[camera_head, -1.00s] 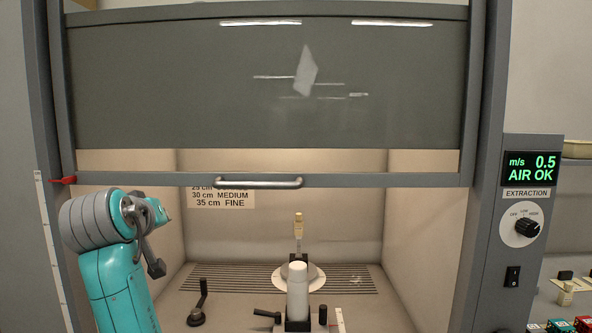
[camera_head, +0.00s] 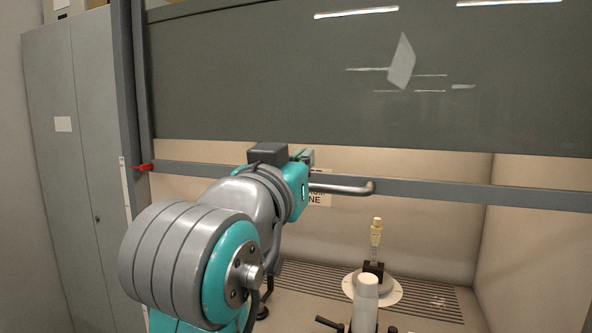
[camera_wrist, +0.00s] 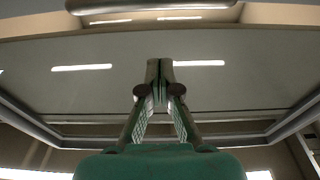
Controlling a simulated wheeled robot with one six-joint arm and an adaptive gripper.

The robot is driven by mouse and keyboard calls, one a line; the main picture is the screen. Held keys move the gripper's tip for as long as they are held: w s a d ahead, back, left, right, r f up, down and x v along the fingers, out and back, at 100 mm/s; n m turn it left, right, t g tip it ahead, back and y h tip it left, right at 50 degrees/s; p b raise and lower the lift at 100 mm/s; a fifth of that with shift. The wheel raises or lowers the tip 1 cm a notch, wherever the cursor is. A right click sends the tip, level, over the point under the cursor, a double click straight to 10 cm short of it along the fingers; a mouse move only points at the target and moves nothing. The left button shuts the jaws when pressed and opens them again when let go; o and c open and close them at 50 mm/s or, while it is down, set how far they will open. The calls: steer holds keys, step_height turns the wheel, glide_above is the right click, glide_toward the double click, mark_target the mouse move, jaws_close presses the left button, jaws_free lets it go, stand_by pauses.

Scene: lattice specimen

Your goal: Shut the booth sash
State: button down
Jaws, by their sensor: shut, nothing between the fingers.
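The booth sash, a dark glass pane (camera_head: 300,90) with a grey bottom rail (camera_head: 450,190), is raised, leaving a wide opening below it. Its silver bar handle (camera_head: 345,188) is on the rail; its left end is hidden behind my arm. My gripper is in front of the rail at the handle's left part in the head view, its fingertips mostly hidden. In the wrist view my gripper (camera_wrist: 159,75) is shut and empty, with the glass (camera_wrist: 85,90) beyond and a silver bar (camera_wrist: 150,5), likely the handle, at the top edge. Contact cannot be told.
A red pointer (camera_head: 143,167) sits level with the rail by a pale scale strip (camera_head: 126,195) on the left post. Inside the booth, a round white stand (camera_head: 385,288) holds a yellow-topped piece (camera_head: 376,232). A grey cabinet (camera_head: 75,150) stands left.

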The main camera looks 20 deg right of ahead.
mark_target(321, 143)
steer(key=x, duration=0.5)
steer(key=shift+s+a+f, duration=0.1)
steer(key=shift+s+f, duration=0.05)
steer(key=shift+f, duration=0.5)
steer(key=shift+s+a+f, duration=0.1)
steer(key=shift+a+f, duration=0.05)
steer(key=shift+f, duration=0.5)
steer(key=shift+s+a+f, duration=0.1)
steer(key=shift+s+f, duration=0.05)
steer(key=shift+f, duration=0.5)
